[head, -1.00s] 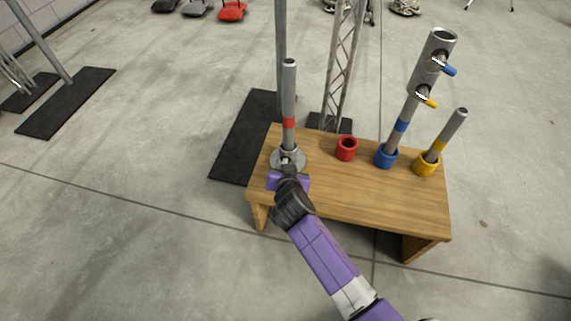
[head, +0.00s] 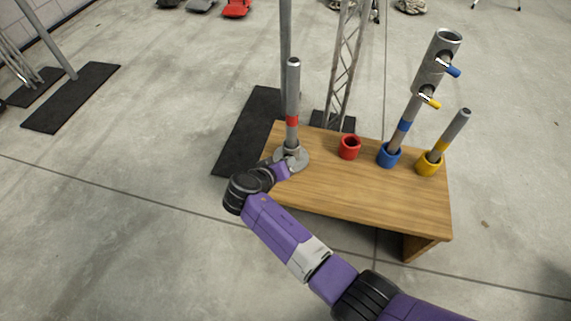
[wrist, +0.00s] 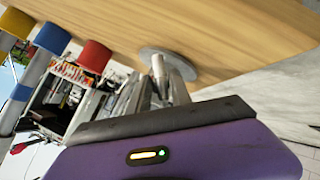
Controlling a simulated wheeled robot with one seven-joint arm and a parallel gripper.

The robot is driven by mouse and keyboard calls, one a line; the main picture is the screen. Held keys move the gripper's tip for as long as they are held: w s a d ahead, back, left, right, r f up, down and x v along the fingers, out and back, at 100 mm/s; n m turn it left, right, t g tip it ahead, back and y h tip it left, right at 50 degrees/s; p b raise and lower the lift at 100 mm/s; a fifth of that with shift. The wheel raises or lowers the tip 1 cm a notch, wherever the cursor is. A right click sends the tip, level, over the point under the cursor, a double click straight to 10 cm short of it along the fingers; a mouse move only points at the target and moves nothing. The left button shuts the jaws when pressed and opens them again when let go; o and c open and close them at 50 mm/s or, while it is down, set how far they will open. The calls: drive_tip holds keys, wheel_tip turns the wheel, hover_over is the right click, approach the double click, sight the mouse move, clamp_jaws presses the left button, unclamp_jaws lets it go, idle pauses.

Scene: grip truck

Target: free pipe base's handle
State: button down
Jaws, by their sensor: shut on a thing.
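A grey pipe (head: 293,90) with a red band stands upright in a round grey pipe base (head: 303,158) at the left end of the wooden bench. In the wrist view, the base's disc (wrist: 183,64) lies on the wood just beyond my gripper. My gripper (head: 285,168) is low at the base's front left side. In the wrist view, my gripper (wrist: 150,94) has its grey fingers closed on the base's short metal handle (wrist: 158,66). Most of the handle is hidden by the fingers.
The wooden bench (head: 350,194) also bears an empty red cup (head: 349,148), a blue cup (head: 389,155) with a leaning pipe and clamp (head: 437,62), and a yellow cup (head: 429,164) with a tilted pipe. A metal truss (head: 345,70) stands behind.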

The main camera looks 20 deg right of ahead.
drive_tip(key=shift+s+d+f+h, duration=0.1)
drive_tip(key=shift+d+h, duration=0.1)
drive_tip(key=shift+h, duration=0.1)
idle(0.4)
drive_tip(key=c, duration=1.5)
unclamp_jaws()
drive_tip(key=shift+a, duration=0.1)
drive_tip(key=shift+s+a+r, duration=0.15)
drive_tip(key=shift+a+r, duration=0.2)
drive_tip(key=shift+r, duration=0.05)
drive_tip(key=p+v, duration=0.2)
drive_tip(key=v, duration=0.3)
drive_tip(key=shift+r+p, duration=0.15)
drive_tip(key=shift+p, duration=0.2)
drive_tip(key=shift+v, duration=0.8)
drive_tip(key=shift+s, duration=0.1)
